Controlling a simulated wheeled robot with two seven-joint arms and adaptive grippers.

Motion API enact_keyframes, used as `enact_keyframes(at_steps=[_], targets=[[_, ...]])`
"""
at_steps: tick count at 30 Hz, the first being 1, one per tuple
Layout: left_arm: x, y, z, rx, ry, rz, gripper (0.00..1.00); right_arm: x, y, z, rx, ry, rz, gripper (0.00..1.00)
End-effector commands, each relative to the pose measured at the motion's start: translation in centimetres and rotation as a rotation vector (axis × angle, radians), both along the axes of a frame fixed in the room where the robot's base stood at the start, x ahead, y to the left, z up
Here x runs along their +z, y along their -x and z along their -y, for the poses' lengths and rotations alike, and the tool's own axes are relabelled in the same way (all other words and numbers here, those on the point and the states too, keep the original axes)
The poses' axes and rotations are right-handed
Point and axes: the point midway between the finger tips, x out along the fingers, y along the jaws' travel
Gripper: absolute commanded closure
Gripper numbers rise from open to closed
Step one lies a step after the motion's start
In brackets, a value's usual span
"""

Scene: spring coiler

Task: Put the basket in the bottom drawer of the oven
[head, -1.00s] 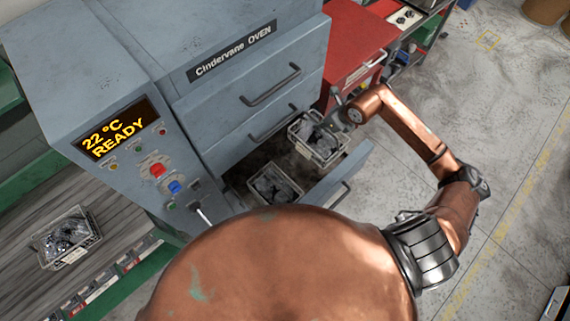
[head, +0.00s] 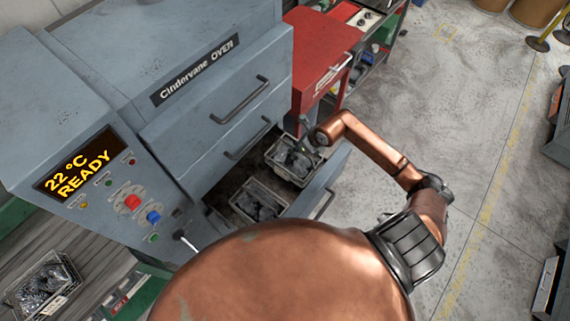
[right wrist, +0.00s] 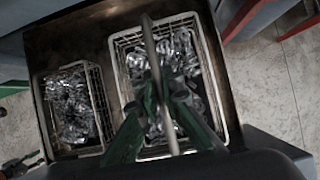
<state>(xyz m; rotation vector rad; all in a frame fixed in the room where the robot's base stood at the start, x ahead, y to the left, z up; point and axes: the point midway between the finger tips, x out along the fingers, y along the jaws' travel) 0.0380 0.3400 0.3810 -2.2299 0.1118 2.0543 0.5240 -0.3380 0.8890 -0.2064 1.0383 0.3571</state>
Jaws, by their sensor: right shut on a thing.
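The bottom drawer (head: 318,195) of the grey Cindervane oven (head: 165,65) is pulled out. A wire basket of shiny metal parts (head: 272,158) is at the drawer's far right part, its upper rim near the drawer's wall height. My right gripper (right wrist: 165,100) is over this basket and shut on its thin arched handle (right wrist: 150,50). Whether the basket's underside touches the drawer floor is hidden. A second filled basket (head: 240,212) sits in the drawer to its left, close beside it, and also shows in the right wrist view (right wrist: 98,100). My left gripper is out of view.
A third filled basket (head: 12,300) stands on the bench at the lower left. The oven's control panel (head: 130,190) is left of the drawer. A red cabinet (head: 318,45) stands just behind the drawer's right side. The floor at right is mostly clear.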

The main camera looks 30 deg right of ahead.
Motion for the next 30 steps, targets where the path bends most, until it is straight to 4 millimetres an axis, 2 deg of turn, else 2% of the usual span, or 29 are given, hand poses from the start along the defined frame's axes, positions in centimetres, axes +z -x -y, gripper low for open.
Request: enact_keyframes(at_steps=[3,11,18,27,28,30], targets=[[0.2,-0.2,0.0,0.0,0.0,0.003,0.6,-1.5,-0.1,-0.1,-0.002,-0.003,0.004,1.0],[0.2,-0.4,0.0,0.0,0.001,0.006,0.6,-3.3,-0.1,0.0,0.0,-0.001,0.005,1.0],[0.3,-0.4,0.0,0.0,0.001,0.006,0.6,-6.1,-0.2,0.0,-0.001,-0.002,0.006,1.0],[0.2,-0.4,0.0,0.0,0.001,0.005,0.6,-6.3,-0.2,0.0,0.0,0.0,0.006,1.0],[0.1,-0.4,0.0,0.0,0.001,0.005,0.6,-6.6,-0.1,0.0,0.0,0.002,0.002,0.93],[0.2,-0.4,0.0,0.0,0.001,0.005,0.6,-6.5,-0.1,0.0,0.0,0.001,0.003,0.88]])
